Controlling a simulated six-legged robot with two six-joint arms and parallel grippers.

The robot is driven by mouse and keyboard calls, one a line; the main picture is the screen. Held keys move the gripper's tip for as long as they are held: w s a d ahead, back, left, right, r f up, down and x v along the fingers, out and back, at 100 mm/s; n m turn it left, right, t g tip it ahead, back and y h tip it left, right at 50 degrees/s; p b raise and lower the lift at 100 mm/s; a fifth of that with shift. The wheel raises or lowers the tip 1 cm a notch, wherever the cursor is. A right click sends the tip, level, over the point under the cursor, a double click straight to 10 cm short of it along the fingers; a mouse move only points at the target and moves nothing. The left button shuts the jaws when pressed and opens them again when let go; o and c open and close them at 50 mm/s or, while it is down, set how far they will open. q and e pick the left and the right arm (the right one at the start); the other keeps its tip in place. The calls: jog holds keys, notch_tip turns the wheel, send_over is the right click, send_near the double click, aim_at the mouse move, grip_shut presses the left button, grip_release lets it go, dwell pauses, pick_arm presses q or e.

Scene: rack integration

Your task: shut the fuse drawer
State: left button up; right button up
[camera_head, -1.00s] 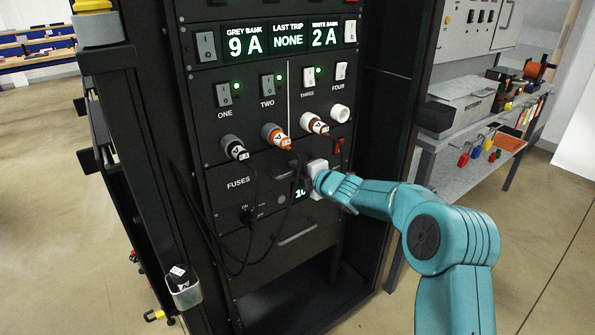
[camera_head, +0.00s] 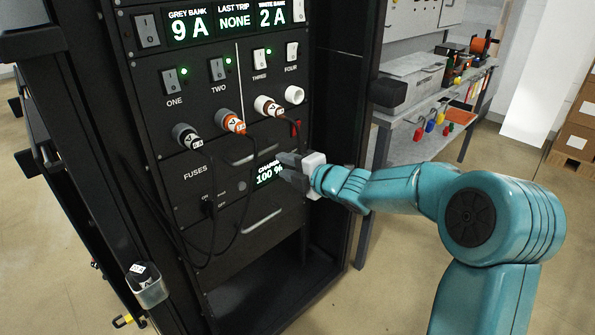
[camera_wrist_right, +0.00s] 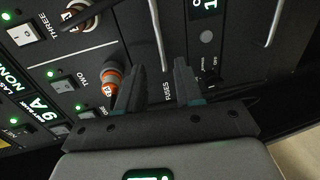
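The fuse drawer (camera_head: 195,172) is the black panel marked FUSES in the rack, below the row of plugs. Its bar handle (camera_head: 250,156) shows in the head view, left of my right gripper (camera_head: 283,168). The drawer front looks about level with the panels around it, but I cannot tell whether it is fully in. In the wrist view, my right gripper (camera_wrist_right: 158,80) has its two dark fingers apart with nothing between them. The FUSES label and the curved handle (camera_wrist_right: 158,35) show beyond the fingers. My left gripper is not in view.
Grey, orange and brown-and-white plugs (camera_head: 232,123) with hanging black cables sit above the drawer. A charge display (camera_head: 268,174) and a lower handle (camera_head: 262,222) are below. A workbench (camera_head: 430,130) stands right of the rack.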

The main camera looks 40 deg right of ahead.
jog(key=shift+v, duration=1.95)
